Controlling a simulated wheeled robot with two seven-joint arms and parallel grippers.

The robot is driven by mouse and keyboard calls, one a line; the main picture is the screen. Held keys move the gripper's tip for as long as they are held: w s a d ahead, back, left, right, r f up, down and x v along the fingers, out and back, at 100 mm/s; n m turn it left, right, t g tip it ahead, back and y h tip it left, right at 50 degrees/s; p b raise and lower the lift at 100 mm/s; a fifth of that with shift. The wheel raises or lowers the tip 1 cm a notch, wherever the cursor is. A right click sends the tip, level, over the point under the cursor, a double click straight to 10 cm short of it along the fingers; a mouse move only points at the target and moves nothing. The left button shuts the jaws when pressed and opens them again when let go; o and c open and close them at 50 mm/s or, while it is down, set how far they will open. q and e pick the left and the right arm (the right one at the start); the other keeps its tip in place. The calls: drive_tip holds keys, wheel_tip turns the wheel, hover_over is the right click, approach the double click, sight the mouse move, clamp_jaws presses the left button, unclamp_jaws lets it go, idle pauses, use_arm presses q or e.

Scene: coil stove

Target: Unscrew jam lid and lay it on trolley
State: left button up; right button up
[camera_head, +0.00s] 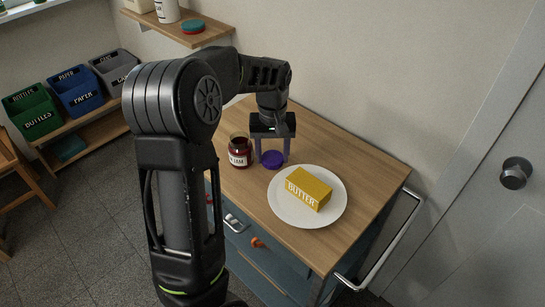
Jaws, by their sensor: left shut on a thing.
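The jam jar (239,153) stands upright on the wooden trolley top (325,140), with dark red jam, a white label and an open glass rim. The purple lid (272,160) is beside the jar, on its right, at or just above the trolley top. I cannot tell whether the lid touches the wood. My left gripper (272,151) points down and is shut on the lid, with one finger on each side. My right gripper is not in view.
A white plate (278,210) with a yellow butter block (309,190) stands close to the lid. A metal rail (392,240) runs along the trolley's right side. Free wood lies behind the plate. A wall shelf (173,31) hangs at the back left.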

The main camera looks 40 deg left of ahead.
sight(272, 158)
use_arm(q)
drive_tip(key=shift+f, duration=0.75)
drive_tip(key=shift+f, duration=0.2)
drive_tip(key=o, duration=1.2)
drive_tip(key=shift+r, duration=0.1)
drive_tip(key=shift+o, duration=0.2)
drive_tip(key=shift+r, duration=0.1)
wheel_tip(272, 158, up, 12)
